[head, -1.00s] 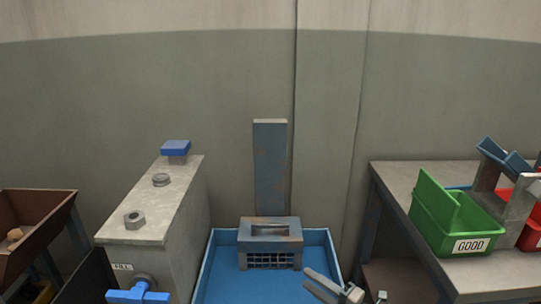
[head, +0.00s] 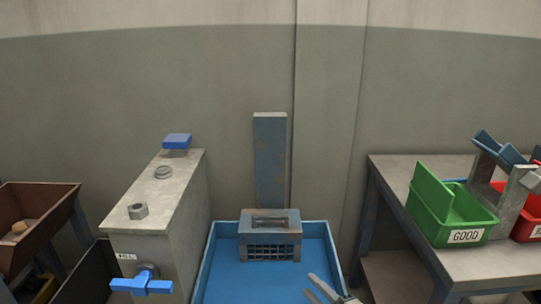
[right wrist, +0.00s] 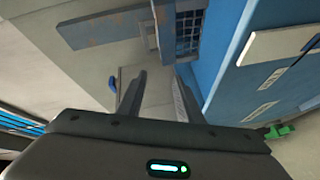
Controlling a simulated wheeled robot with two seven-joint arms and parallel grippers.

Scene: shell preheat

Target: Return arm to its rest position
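My right gripper (head: 322,291) shows only partly at the bottom edge of the head view, in front of the blue tray's right side. In the right wrist view, the right gripper (right wrist: 158,85) has its two dark fingers apart, with nothing held between them. My left gripper is not in view.
A blue tray (head: 215,272) holds a grey-blue caged box (head: 268,224) below an upright column (head: 270,160). A grey cabinet (head: 190,215) with a blue valve handle (head: 142,286) stands left. At right, a table (head: 400,178) bears a green GOOD bin (head: 465,236) and a red bin (head: 529,228).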

